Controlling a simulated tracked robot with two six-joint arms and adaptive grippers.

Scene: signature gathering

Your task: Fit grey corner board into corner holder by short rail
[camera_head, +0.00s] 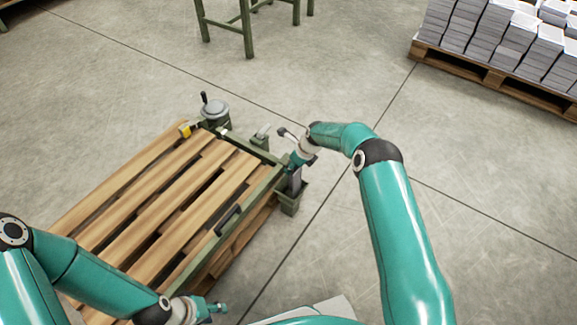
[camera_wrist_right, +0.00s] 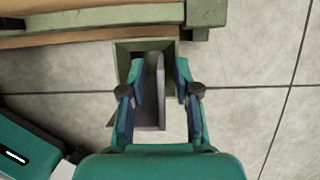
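The grey corner board (camera_wrist_right: 150,95) is an L-shaped strip. It stands with its lower end inside the square green corner holder (camera_wrist_right: 123,60), and its upper end leans towards the wrist camera. In the head view the board (camera_head: 296,179) rises from the holder (camera_head: 290,204) at the pallet frame's right corner. My right gripper (camera_wrist_right: 158,75) has its fingers on either side of the board, with a visible gap on the right side, so it looks open. It also shows in the head view (camera_head: 297,161). My left gripper (camera_head: 214,307) is low at the bottom; its fingers are unclear.
A slatted wooden pallet (camera_head: 165,180) lies in the green frame, with a handle (camera_head: 229,219) on its near rail. A round grey device (camera_head: 214,110) sits at the far corner. Stacked paper (camera_head: 500,38) stands at the back right. The floor right of the frame is clear.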

